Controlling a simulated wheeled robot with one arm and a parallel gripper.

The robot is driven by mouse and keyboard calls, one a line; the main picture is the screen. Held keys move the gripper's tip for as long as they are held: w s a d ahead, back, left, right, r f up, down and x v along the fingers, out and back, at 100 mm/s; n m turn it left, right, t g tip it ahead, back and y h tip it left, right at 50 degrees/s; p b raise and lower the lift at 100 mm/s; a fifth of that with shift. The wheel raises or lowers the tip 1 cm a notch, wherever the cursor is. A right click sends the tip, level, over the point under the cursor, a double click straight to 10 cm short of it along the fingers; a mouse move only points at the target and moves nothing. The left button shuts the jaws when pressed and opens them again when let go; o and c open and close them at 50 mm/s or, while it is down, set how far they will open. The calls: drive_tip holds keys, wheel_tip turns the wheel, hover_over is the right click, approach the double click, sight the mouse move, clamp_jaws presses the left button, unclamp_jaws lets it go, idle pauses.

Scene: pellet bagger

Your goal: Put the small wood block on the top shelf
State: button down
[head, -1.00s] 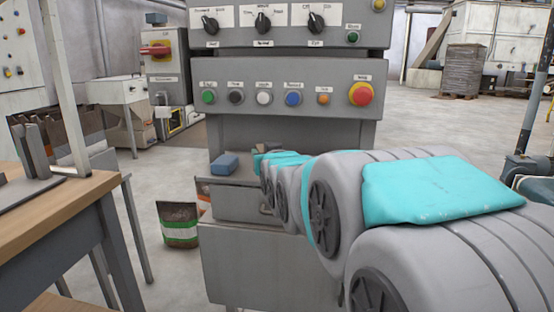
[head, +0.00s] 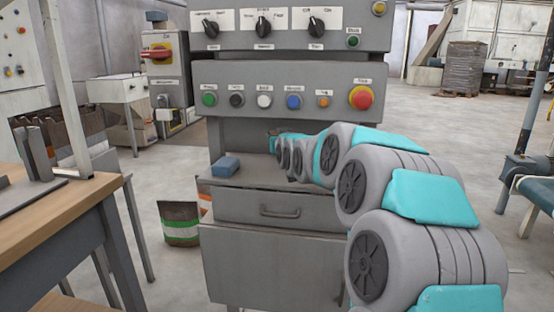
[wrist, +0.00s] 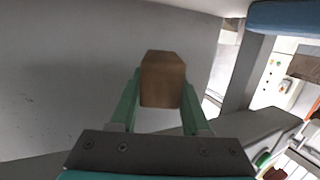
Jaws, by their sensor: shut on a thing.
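The small wood block (wrist: 162,80) is a brown block in the wrist view. My gripper (wrist: 160,92) is shut on it, with a green finger on each side. In the head view my gripper (head: 274,141) is small, over the machine's grey ledge (head: 250,177) and under the button panel; the block cannot be made out there. A grey surface fills much of the wrist view behind the block. I cannot tell which surface is the top shelf.
A blue block (head: 226,166) lies on the ledge left of my arm. The button panel (head: 330,78) overhangs the ledge, and a drawer (head: 262,207) sits below. An open bag (head: 180,222) stands on the floor. A wooden-topped bench (head: 60,215) is at the left.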

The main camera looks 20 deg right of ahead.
hover_over(277, 170)
drive_tip(key=shift+s+f+p, duration=0.1)
drive_tip(key=shift+f+p, duration=0.2)
drive_tip(key=shift+f, duration=3.25)
drive_tip(key=shift+c, duration=1.8)
unclamp_jaws()
drive_tip(key=shift+f, duration=0.1)
drive_tip(key=shift+r+p, duration=0.25)
drive_tip(key=shift+p, duration=0.1)
drive_tip(key=b+v, duration=0.1)
drive_tip(key=v, duration=1)
drive_tip(key=shift+d+b, duration=0.1)
drive_tip(key=shift+b, duration=0.2)
drive_tip(key=shift+s+f, duration=0.1)
drive_tip(key=shift+s, duration=0.25)
